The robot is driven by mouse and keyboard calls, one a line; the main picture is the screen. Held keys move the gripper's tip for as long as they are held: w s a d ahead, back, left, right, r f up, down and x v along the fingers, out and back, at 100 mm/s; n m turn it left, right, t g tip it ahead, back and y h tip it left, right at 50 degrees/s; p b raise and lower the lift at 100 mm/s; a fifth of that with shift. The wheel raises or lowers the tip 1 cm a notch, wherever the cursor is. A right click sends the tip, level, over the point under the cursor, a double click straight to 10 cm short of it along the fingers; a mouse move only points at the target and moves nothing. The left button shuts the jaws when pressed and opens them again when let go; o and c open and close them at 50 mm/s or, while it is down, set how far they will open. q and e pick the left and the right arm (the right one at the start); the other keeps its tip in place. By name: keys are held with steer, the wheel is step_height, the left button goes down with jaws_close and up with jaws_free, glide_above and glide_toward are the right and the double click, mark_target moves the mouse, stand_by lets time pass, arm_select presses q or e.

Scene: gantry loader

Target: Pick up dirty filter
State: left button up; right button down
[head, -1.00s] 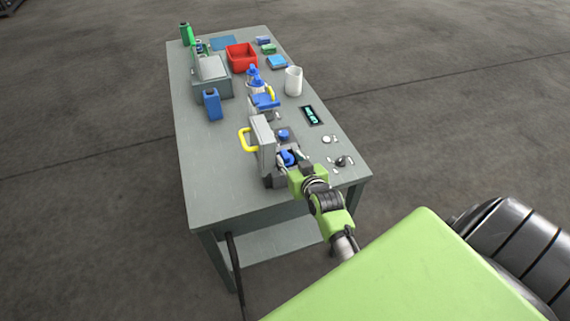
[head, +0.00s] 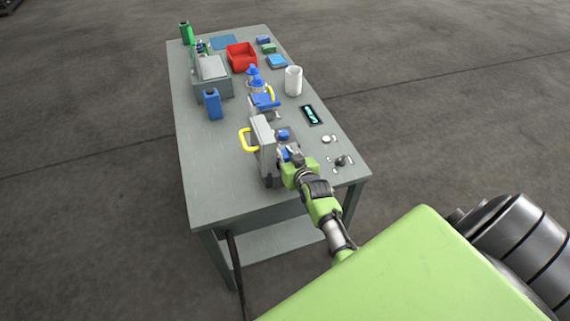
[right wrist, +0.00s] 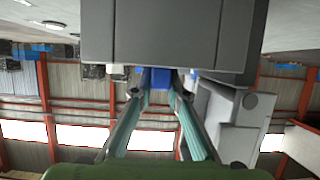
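My right gripper (head: 290,155) is over the grey open-lidded housing (head: 265,163) at the table's near end. A blue part (head: 284,154) sits in the housing beside its fingers; I cannot tell for sure whether it is the dirty filter. In the right wrist view, the fingers (right wrist: 160,86) are apart, with a blue part (right wrist: 160,77) between and beyond their tips. I see no clear contact. A large grey block fills the top of that view and hides what lies behind. My left gripper is not in view.
The housing's raised lid with a yellow handle (head: 246,140) stands left of the gripper. Small parts (head: 342,161) lie right of the gripper.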

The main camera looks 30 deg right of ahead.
stand_by(0.3)
step_height(320, 180, up, 28)
steer(key=shift+b, duration=0.45)
stand_by(0.8)
